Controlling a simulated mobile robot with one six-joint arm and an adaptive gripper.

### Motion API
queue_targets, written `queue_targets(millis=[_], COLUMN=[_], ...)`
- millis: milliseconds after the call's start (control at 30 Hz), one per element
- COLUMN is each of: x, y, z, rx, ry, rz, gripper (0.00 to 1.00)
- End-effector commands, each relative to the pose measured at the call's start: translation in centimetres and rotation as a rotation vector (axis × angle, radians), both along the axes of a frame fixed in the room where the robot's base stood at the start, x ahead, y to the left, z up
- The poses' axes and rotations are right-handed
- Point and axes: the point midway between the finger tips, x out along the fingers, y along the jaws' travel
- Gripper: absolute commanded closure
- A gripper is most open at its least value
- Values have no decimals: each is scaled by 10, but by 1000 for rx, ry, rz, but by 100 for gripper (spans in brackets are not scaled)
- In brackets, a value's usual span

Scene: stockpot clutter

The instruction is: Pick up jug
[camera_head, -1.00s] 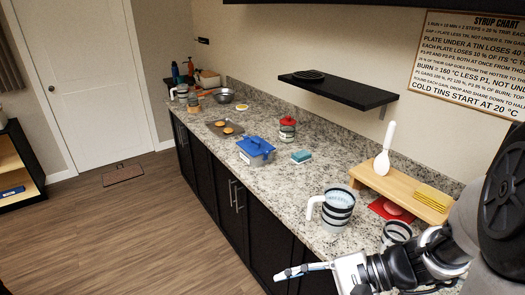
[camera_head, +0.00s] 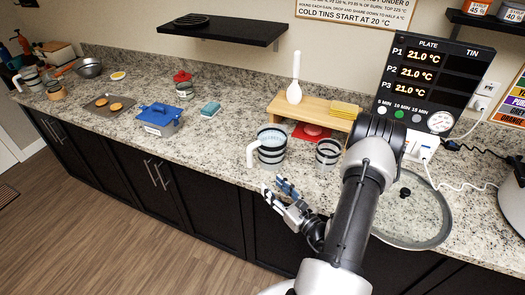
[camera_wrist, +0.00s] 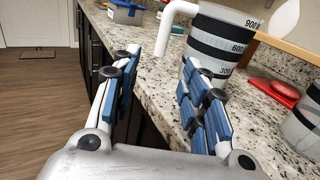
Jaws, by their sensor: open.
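The jug (camera_head: 271,146) is a pale vessel with dark bands and a white handle on its left. It stands upright on the granite counter near the front edge. In the wrist view the jug (camera_wrist: 219,45) shows volume marks, and its white handle (camera_wrist: 168,30) hangs beyond the fingers. My gripper (camera_head: 277,188) is open and empty, in front of the counter edge and just short of the jug. In the wrist view my gripper (camera_wrist: 162,72) has its fingers spread apart, the right one overlapping the jug's lower part. No contact shows.
A smaller banded cup (camera_head: 328,153) stands right of the jug. A wooden stand (camera_head: 303,108) and red mat (camera_head: 302,133) are behind. A blue-lidded box (camera_head: 159,119) and a teal sponge (camera_head: 210,108) lie left. A glass lid (camera_head: 425,222) is at right.

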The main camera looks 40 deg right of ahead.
Motion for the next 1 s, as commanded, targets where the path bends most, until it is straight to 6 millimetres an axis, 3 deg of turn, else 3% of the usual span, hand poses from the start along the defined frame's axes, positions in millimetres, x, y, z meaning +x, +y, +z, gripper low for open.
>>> queue_targets(millis=[200,400,667,1000], x=[51,86,104,147], y=[-4,-10,-14,-24], z=[0,0,0,0], rx=[-4,-3,-1,-1], ry=[-2,-3,-2,-1], rz=[11,8,6,6], gripper=[59,59,59,59])
